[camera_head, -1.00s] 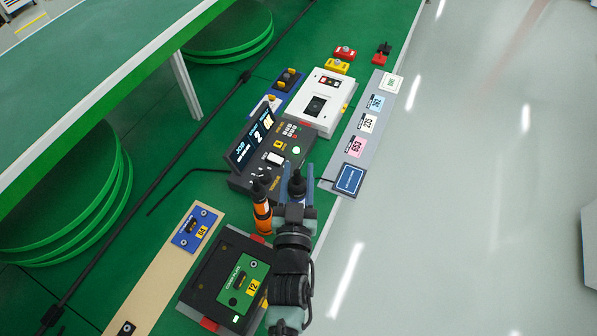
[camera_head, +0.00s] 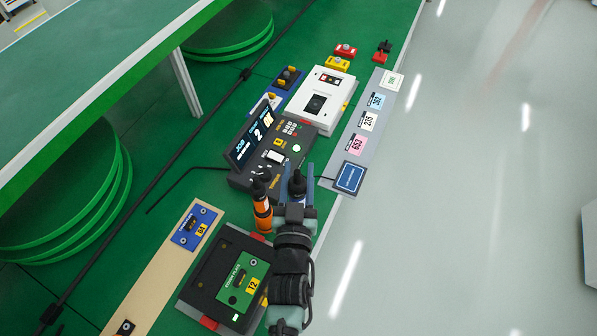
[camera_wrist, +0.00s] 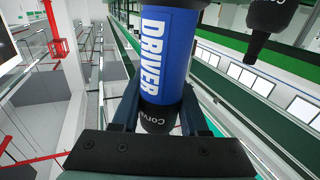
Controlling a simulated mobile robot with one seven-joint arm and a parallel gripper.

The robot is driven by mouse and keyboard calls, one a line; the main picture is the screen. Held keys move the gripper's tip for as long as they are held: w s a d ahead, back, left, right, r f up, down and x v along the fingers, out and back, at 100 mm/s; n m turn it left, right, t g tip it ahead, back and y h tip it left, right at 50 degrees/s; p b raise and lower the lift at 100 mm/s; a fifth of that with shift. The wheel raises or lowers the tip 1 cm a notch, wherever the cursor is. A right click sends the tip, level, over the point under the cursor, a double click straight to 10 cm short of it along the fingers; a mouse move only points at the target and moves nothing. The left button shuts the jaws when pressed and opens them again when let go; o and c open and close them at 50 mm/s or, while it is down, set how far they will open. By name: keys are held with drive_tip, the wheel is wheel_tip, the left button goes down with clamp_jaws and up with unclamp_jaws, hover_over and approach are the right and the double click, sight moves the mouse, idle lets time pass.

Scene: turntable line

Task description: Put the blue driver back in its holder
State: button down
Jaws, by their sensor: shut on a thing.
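My gripper (camera_head: 297,190) is shut on the blue driver, near the front edge of the green bench. In the wrist view the blue driver (camera_wrist: 167,55) has a blue barrel lettered DRIVER and a black end between my two fingers (camera_wrist: 158,110); its upper part runs out of the picture. In the head view only a dark part of the driver (camera_head: 297,184) shows between the fingers. An orange driver (camera_head: 262,214) is just left of my gripper. I cannot make out the blue driver's holder; my arm may hide it.
A dark control box (camera_head: 285,150) with a lit screen stands just beyond my gripper. A white box (camera_head: 318,100) is behind it. A black fixture with a green plate (camera_head: 240,280) lies at the front left. A grey strip with labels (camera_head: 362,135) runs along the bench edge.

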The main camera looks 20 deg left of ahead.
drive_tip(key=shift+f+b, duration=1.6)
drive_tip(key=shift+f, duration=0.15)
drive_tip(key=shift+f+b, duration=0.65)
drive_tip(key=shift+f, duration=0.2)
drive_tip(key=shift+f+b, duration=2)
drive_tip(key=shift+f, duration=0.05)
drive_tip(key=shift+c, duration=1.8)
unclamp_jaws()
drive_tip(key=b+v, duration=0.1)
drive_tip(key=v, duration=1.2)
